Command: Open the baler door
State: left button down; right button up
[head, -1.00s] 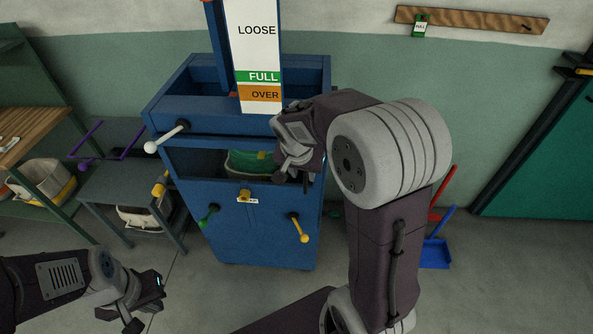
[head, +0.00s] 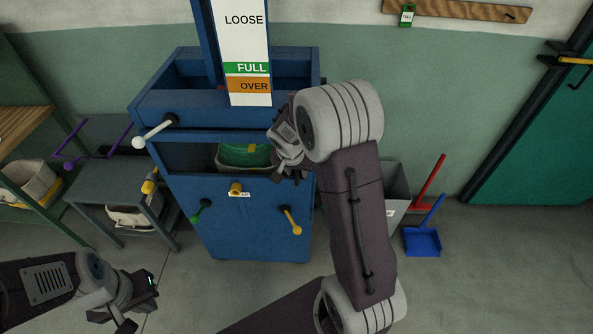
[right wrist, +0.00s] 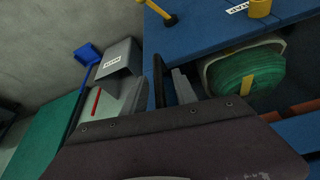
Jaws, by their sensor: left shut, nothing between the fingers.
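The blue baler (head: 180,187) stands at the centre of the head view. Its front door (head: 240,215) is closed and carries a yellow knob with a small label (head: 236,189), a green-knobbed handle (head: 201,211) and a yellow handle (head: 291,221). The yellow handle also shows in the right wrist view (right wrist: 162,14). My left gripper (head: 142,303) is shut and empty at lower left, away from the baler.
A white-knobbed lever (head: 155,132) sticks out at the baler's upper left. A grey side table (head: 115,187) stands to its left. A grey bin (head: 394,185), a red tool (head: 428,180) and a blue dustpan (head: 422,241) stand to the right. The floor in front is mostly clear.

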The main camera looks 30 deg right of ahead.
jog(key=shift+d, duration=0.15)
jog(key=c, duration=0.7)
grip_shut()
jog(key=shift+w, duration=0.15)
